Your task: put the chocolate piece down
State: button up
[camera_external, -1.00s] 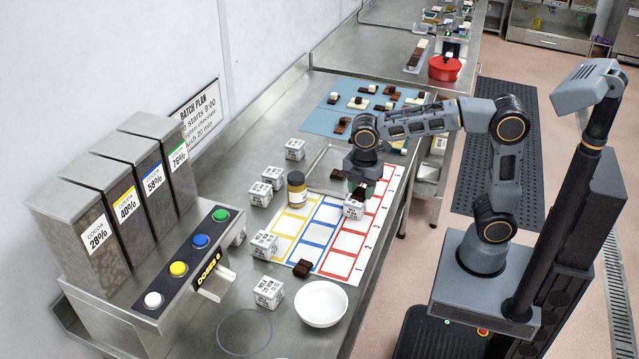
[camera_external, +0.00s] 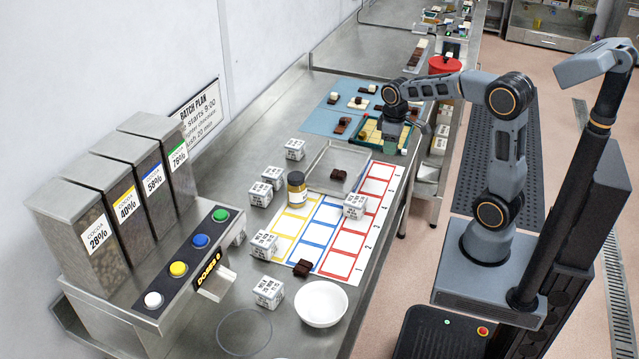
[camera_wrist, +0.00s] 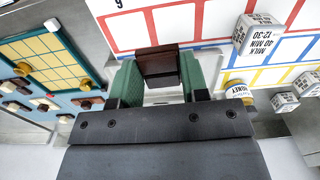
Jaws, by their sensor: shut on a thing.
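My gripper (camera_wrist: 158,76) is shut on a dark brown chocolate piece (camera_wrist: 160,66) between its green fingers in the wrist view. In the external view my gripper (camera_external: 391,142) is near the front edge of the bench, by the blue mat (camera_external: 318,121) and a green and yellow grid board (camera_external: 371,129). The held piece is hidden there. A white sheet with red, blue and yellow boxes (camera_external: 340,265) lies nearer the camera. One brown piece (camera_external: 338,175) lies in a metal tray, and another (camera_external: 303,267) lies at the sheet's near edge.
A white lettered cube (camera_external: 354,206) stands on the sheet's red column, and several others stand to the left. A white bowl (camera_external: 321,303) is at the near end. Small chocolates stand on the blue mat. Many sheet boxes are clear.

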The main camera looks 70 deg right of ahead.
jog(key=w+d+f+p, duration=0.3)
jog(key=w+f, duration=0.1)
jog(key=w, duration=0.5)
send_over(353, 168)
jog(key=f, duration=0.2)
jog(key=s+f, duration=0.1)
jog(key=f, duration=0.1)
jog(key=shift+a+f, duration=0.1)
jog(key=shift+f, duration=0.25)
jog(key=shift+w+f+p, duration=0.4)
jog(key=shift+w+f, duration=0.05)
jog(key=shift+f, duration=1.65)
jog(key=shift+f, duration=0.15)
jog(key=o, duration=0.6)
